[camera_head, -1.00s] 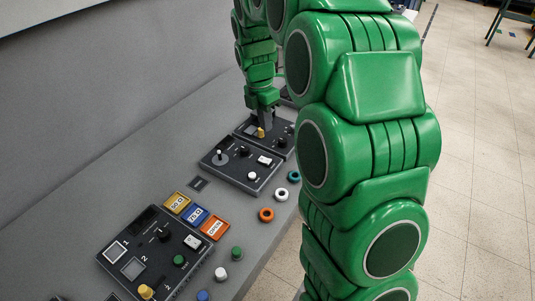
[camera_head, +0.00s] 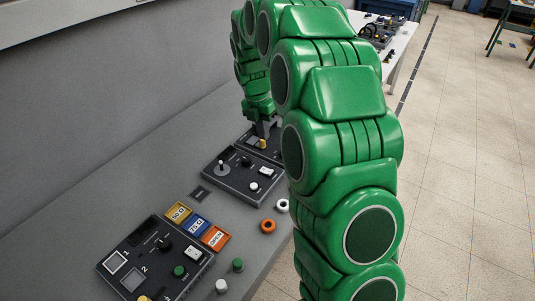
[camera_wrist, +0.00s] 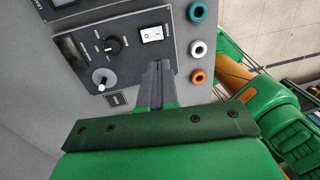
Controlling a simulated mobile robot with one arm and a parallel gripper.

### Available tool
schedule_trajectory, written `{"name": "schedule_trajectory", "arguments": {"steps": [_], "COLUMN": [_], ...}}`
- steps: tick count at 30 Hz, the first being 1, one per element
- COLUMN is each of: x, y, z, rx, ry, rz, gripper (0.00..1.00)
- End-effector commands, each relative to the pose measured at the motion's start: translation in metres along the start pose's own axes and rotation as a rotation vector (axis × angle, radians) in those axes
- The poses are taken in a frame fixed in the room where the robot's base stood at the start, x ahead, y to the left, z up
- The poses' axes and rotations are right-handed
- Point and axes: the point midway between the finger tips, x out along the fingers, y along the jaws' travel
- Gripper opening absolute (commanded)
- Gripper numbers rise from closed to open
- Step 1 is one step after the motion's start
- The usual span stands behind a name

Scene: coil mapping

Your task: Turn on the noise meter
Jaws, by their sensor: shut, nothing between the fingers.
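A black instrument box (camera_head: 236,189) lies on the grey bench, with a knob, a lever and a white rocker switch (camera_head: 266,170). In the wrist view the box (camera_wrist: 130,66) shows a small display (camera_wrist: 72,50), a black knob (camera_wrist: 113,45), a grey lever knob (camera_wrist: 100,79) and the rocker switch (camera_wrist: 151,34). I cannot read which device is the noise meter. My gripper (camera_head: 263,129) is over the box behind it, close to a yellow knob (camera_head: 263,144). In the wrist view my shut, empty fingers (camera_wrist: 159,66) appear below the rocker switch and cover part of the box. Contact cannot be told.
Orange (camera_head: 268,226) and white (camera_head: 282,205) rings lie right of the box. A wall borders the left; my arm hides the right side.

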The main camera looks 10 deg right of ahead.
Motion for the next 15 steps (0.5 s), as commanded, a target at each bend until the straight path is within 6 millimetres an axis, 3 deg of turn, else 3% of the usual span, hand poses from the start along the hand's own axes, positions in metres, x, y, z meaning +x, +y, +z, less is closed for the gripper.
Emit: {"name": "schedule_trajectory", "arguments": {"steps": [5, 15], "x": [0.019, 0.075], "y": [0.000, -0.001], "z": [0.000, 0.000], "rx": [0.001, 0.001], "ry": [0.001, 0.001], "rz": [-0.001, -0.002], "gripper": [0.00, 0.00]}}
